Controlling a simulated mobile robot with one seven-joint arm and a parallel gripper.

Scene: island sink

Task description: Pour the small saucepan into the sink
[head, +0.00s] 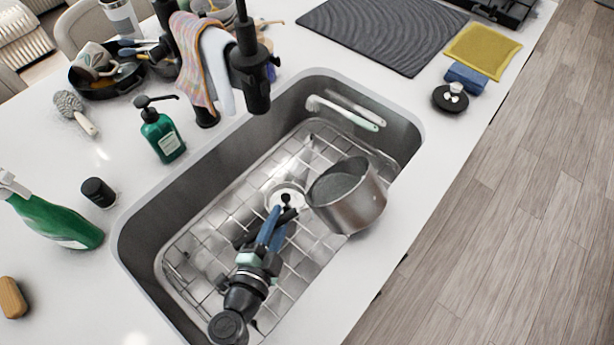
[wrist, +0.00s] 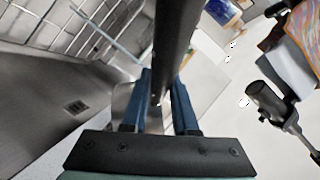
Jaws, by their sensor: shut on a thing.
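The small saucepan (head: 350,207) is brushed steel and hangs over the right side of the sink (head: 190,190). It looks tilted, its mouth facing up and left in the head view. Its inside looks grey; I cannot tell whether it holds liquid. My gripper (head: 281,211), with blue fingers, is shut on the saucepan's dark handle, left of the pan body. In the wrist view the dark handle (wrist: 174,40) runs up between the blue fingers of my gripper (wrist: 160,85). The fingers hide part of the handle.
A wire rack and drain lie below the saucepan. A black faucet (head: 249,70) with hanging cloths stands at the sink's back edge. A green soap bottle (head: 162,136) and spray bottle (head: 58,222) stand left. A brush (head: 345,112) lies along the sink's far wall.

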